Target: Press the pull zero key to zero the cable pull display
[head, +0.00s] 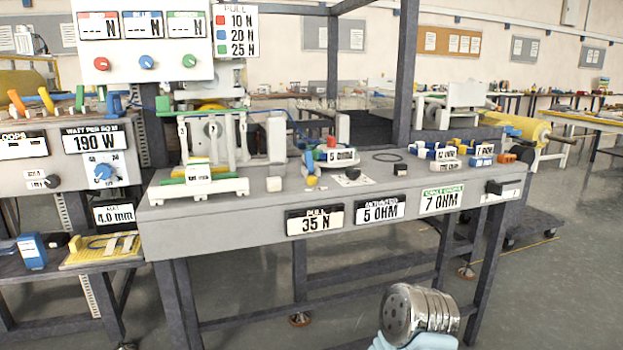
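The cable pull display (315,221) is a sign on the front edge of the grey bench, reading "PULL 35 N". Neither of my grippers shows; only a silver, rounded part, seemingly of my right arm, enters at the bottom right, apart from the bench.
The grey bench (222,223) also bears a "5 OHM" display (381,210) and a "7 OHM" display (441,200). A white-and-green fixture (198,188) stands at its left end. A panel with three knobs (145,45) hangs above. Floor at front right is clear.

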